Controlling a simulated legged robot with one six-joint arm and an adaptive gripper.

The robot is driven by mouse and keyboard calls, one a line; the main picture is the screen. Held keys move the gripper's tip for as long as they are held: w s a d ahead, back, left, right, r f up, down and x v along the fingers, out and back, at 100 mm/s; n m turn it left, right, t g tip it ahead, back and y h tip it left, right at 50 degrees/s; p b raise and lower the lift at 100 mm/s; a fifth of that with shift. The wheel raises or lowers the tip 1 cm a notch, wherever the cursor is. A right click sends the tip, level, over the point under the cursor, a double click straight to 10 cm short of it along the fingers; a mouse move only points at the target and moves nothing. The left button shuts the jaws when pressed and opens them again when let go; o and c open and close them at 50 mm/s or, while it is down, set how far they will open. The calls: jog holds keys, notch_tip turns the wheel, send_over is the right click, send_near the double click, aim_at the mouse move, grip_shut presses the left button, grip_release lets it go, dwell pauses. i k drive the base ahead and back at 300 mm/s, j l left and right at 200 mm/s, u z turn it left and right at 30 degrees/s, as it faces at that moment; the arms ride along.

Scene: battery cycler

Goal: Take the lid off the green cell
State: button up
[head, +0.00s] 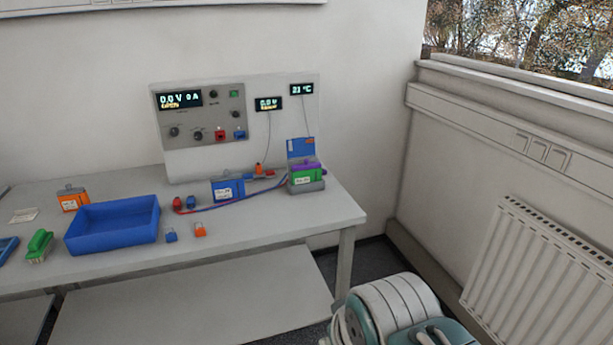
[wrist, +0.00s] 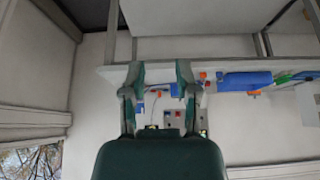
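The green cell (head: 304,177) stands upright in a grey holder (head: 309,187) near the right end of the bench. A purple piece (head: 305,165) covers its top and looks like the lid; its edges are too small to tell apart. A blue panel (head: 300,147) stands just behind it. My gripper (wrist: 158,72) shows in the wrist view with its two fingers apart and nothing between them. It is away from the bench, which appears upside down beyond the fingers. The green cell is not clearly visible in the wrist view.
The bench (head: 260,227) also holds a blue cell (head: 228,189), an orange cell (head: 72,199), a blue tray (head: 113,225), a green brush-like item (head: 39,244) and small clips. Cables run before the cycler panel (head: 199,115). A radiator (head: 540,265) is at right.

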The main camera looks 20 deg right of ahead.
aim_at(306, 165)
jog(key=i+z, duration=0.2)
jog(key=i, duration=0.35)
jog(key=i+j+z, duration=0.2)
jog(key=i, duration=0.35)
jog(key=i+j+z, duration=0.2)
jog(key=i, duration=0.35)
jog(key=l, duration=0.1)
